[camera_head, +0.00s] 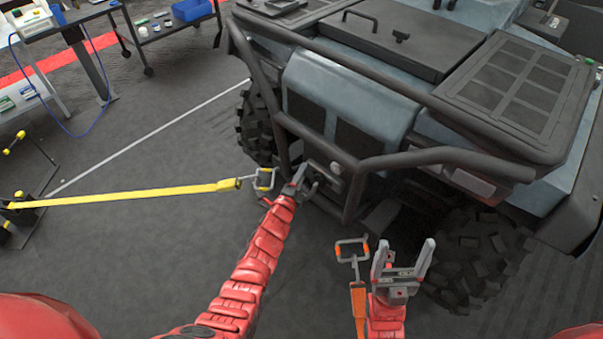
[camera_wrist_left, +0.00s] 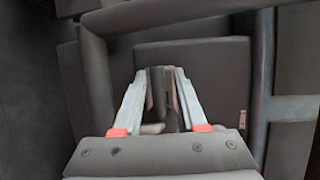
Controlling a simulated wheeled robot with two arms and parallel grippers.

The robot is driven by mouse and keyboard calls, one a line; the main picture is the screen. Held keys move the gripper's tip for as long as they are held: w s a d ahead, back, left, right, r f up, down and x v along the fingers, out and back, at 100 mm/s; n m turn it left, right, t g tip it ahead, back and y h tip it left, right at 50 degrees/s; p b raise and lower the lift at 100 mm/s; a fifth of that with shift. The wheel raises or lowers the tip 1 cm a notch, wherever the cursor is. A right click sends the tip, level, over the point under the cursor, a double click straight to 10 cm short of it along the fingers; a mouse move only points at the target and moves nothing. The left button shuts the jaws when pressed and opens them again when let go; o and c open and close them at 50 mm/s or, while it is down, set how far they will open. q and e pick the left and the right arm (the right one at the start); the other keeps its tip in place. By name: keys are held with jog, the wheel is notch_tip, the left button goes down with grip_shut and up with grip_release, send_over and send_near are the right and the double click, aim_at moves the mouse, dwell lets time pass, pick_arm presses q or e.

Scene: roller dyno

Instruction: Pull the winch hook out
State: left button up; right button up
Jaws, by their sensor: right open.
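My left gripper (camera_head: 304,178) is at the front of the off-road vehicle (camera_head: 345,95), right by the small grey winch fitting (camera_head: 336,168) under the bull bar. In the left wrist view its two fingers (camera_wrist_left: 162,75) stand a little apart, with a narrow dark shape and a small pale piece between them. I cannot make out the winch hook clearly, nor whether the fingers grip it. My right gripper (camera_head: 403,252) is open and empty, low in front of the bumper.
A yellow strap (camera_head: 130,195) runs from a black floor stand (camera_head: 22,210) to a metal hook (camera_head: 264,181) beside my left gripper. An orange strap with a metal hook (camera_head: 351,249) is beside my right gripper. Black bull bar tubes (camera_head: 285,125) surround the winch area.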

pick_arm(q)
grip_shut()
